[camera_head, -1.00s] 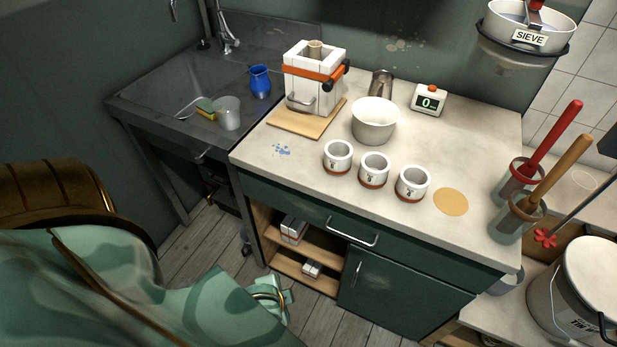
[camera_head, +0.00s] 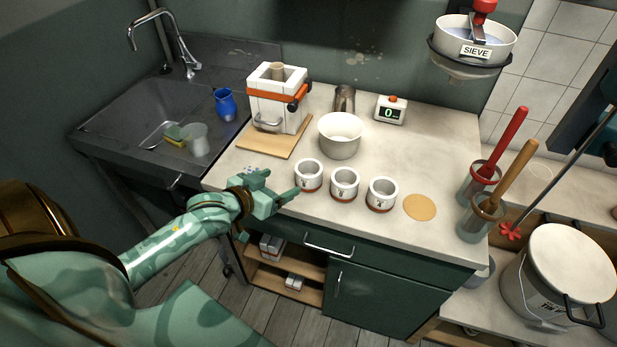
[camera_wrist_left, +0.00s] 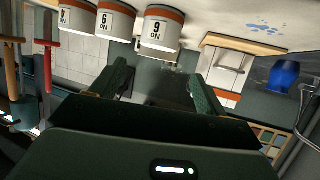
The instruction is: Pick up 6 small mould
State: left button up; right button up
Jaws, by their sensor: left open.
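Three small white moulds with orange-brown bases stand in a row on the worktop (camera_head: 260,165). The wrist view shows them upside down. My right gripper is out of view.
A white bowl (camera_head: 340,140) stands behind the moulds, with a metal cup (camera_head: 344,98) and timer (camera_head: 391,110) farther back. A strapped block mould (camera_head: 276,100) stands on a board at back left. A round tan disc (camera_head: 420,207) lies to the right.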

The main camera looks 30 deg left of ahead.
aim_at(299, 174)
pick_arm(q)
jog(key=b+x, duration=0.2)
jog(key=x, duration=0.7)
jog(key=shift+d+f, duration=0.1)
jog(key=shift+f, duration=0.15)
jog(key=b+x, duration=0.2)
jog(key=x, duration=0.4)
jog(key=shift+r, duration=0.3)
jog(key=c, duration=0.9)
jog(key=shift+r, duration=0.1)
